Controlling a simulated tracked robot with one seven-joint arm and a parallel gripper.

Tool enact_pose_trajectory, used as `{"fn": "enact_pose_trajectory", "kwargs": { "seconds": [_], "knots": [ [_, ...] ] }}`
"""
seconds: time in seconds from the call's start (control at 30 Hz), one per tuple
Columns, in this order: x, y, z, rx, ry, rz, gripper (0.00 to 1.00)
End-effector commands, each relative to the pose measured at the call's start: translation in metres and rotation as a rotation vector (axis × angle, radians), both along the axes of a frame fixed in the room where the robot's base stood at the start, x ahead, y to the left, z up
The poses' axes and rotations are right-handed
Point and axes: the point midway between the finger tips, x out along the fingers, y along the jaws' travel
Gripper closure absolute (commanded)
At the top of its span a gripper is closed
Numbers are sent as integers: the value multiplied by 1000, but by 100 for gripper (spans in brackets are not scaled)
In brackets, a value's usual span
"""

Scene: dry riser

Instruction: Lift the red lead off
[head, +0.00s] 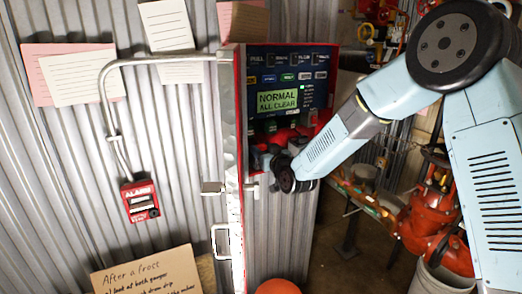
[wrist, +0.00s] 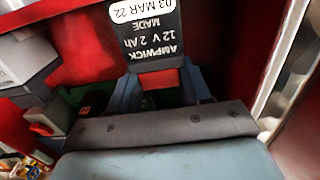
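In the wrist view a black battery (wrist: 155,32) shows its label upside down: AMPWICK, 12 V 2 Ah, with a white date sticker. A small red piece (wrist: 161,78), possibly the end of the red lead, shows below the battery between my fingers. My gripper (wrist: 159,80) has its two blue-grey fingers apart, one on each side of that piece. I cannot tell whether they touch it. In the head view my gripper (head: 262,160) reaches into the lower part of the red alarm panel cabinet (head: 240,110). The lead's run is hidden there.
The panel screen (head: 278,101) reads NORMAL ALL CLEAR. A grey block with a red tab (wrist: 42,122) sits close at left in the wrist view. The open cabinet's edge stands beside my gripper. A red alarm box (head: 141,201) is on the wall; red valves (head: 432,215) stand right.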

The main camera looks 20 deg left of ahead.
Motion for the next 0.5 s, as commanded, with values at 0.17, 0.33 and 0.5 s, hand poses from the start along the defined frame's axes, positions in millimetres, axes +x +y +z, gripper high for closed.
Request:
{"fn": "enact_pose_trajectory", "kwargs": {
  "seconds": [0.17, 0.33, 0.5],
  "knots": [
    [1, -1, 0, 0, 0, -2, 73],
    [1, -1, 0, 0, 0, -3, 89],
    [2, -2, 0, 0, 0, -4, 100]
  ]
}}
